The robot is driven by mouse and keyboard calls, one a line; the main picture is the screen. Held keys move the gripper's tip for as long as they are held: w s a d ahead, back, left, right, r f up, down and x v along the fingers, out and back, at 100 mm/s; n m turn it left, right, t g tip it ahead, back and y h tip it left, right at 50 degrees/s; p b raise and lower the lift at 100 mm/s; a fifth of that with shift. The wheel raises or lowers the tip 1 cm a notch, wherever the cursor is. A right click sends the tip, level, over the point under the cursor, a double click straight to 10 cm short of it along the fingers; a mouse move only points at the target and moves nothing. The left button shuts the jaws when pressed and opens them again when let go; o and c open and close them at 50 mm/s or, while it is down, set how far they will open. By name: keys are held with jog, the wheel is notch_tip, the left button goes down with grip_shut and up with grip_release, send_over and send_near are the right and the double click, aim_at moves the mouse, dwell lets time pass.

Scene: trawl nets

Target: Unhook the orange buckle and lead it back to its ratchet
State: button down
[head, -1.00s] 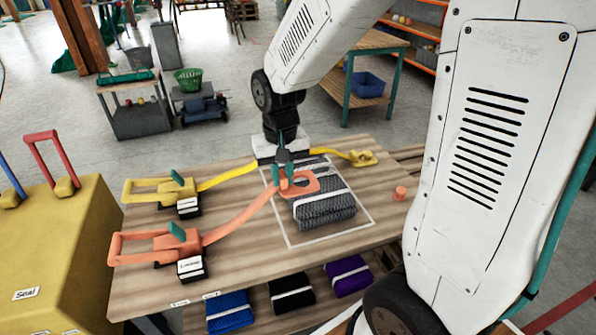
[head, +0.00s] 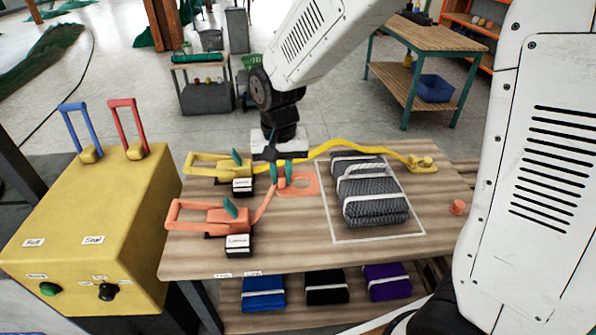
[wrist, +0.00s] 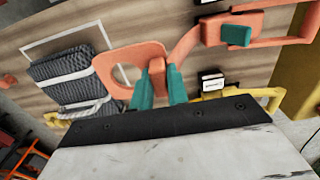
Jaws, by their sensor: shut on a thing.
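My gripper (head: 280,172) is shut on the orange buckle (head: 303,183), a flat piece with a large hole. It holds the buckle above the table, left of the white outline; the wrist view shows the buckle (wrist: 118,60) between the green fingertips (wrist: 160,84). The short orange strap (head: 264,204) runs from the buckle to the orange ratchet (head: 215,217), which has a green lever and a labelled block. The orange peg (head: 457,207) stands free at the table's right. Whether the buckle touches the table is hard to tell.
A folded grey net (head: 372,190) lies inside the white outline. The yellow ratchet (head: 222,168) sits behind the orange one, its yellow strap (head: 340,147) running behind my gripper to a yellow buckle (head: 422,163) at right. A yellow box (head: 90,235) with levers stands at left.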

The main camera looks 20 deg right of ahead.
notch_tip(320, 180, down, 14)
jog(key=shift+d+f, duration=0.15)
dwell(0.7)
jog(key=c, duration=1.3)
grip_release()
notch_tip(320, 180, up, 8)
jog(key=shift+f, duration=0.1)
